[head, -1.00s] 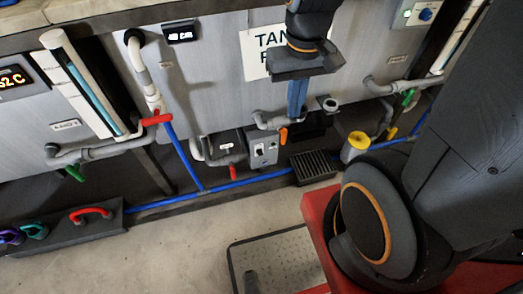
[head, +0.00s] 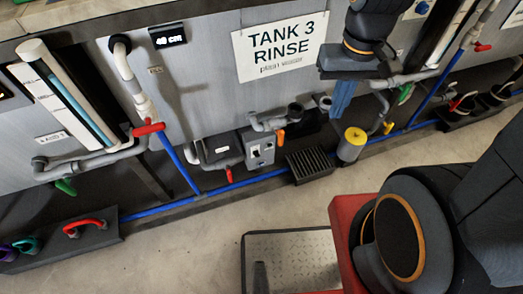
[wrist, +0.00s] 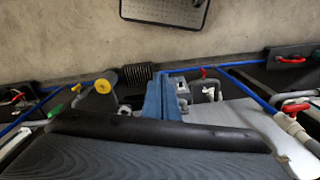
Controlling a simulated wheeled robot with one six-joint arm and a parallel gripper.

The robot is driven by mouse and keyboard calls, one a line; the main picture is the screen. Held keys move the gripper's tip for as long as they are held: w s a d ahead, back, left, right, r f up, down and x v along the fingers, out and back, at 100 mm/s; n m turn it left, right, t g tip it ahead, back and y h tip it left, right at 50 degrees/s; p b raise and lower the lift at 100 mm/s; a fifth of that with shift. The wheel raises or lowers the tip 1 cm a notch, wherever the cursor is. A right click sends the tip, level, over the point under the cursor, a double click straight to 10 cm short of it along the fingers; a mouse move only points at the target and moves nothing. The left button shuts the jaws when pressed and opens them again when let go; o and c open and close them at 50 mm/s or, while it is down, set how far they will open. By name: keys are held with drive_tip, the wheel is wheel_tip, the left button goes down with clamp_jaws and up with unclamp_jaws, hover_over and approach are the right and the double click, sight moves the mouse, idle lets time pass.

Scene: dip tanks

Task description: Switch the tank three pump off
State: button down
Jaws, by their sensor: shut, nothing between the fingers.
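Tank three (head: 215,85) is a grey tank with a "TANK 3 RINSE" sign (head: 280,46). The small grey pump switch box (head: 260,148) sits low in front of it, beside the black pump (head: 218,148). Its switch face has small dark and light controls, too small to read their position. My gripper (head: 341,108) hangs with blue fingers pointing down, to the right of the sign and above and right of the box, apart from it. The fingers are shut and empty. In the wrist view the shut fingers (wrist: 162,100) show just left of the box (wrist: 182,86).
A yellow-capped canister (head: 352,146) and a dark grille (head: 309,165) stand on the floor right of the box. Blue pipe (head: 245,183) runs along the floor. A red-handled valve (head: 148,129) is at left.

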drive_tip(key=w+a+f+n+b, duration=0.1)
drive_tip(key=w+a+f+b, duration=0.1)
drive_tip(key=w+f+b, duration=0.35)
drive_tip(key=w+a+f+t+b, duration=0.1)
drive_tip(key=w+a+f+b, duration=0.15)
drive_tip(key=f, duration=0.55)
drive_tip(key=w+a+f+n+b, duration=0.1)
drive_tip(key=w+a+f+b, duration=0.3)
drive_tip(key=f, duration=0.3)
drive_tip(key=n+t+y+b, duration=0.1)
drive_tip(key=t+b, duration=0.1)
drive_tip(key=b, duration=1.2)
hover_over(256, 154)
drive_tip(key=s+d, duration=0.2)
drive_tip(key=s, duration=0.2)
wheel_tip(256, 154, down, 23)
drive_tip(key=shift+s+a, duration=0.15)
drive_tip(key=shift+a, duration=0.1)
drive_tip(key=shift+f, duration=0.15)
drive_tip(key=b+x, duration=0.4)
drive_tip(key=x, duration=0.6)
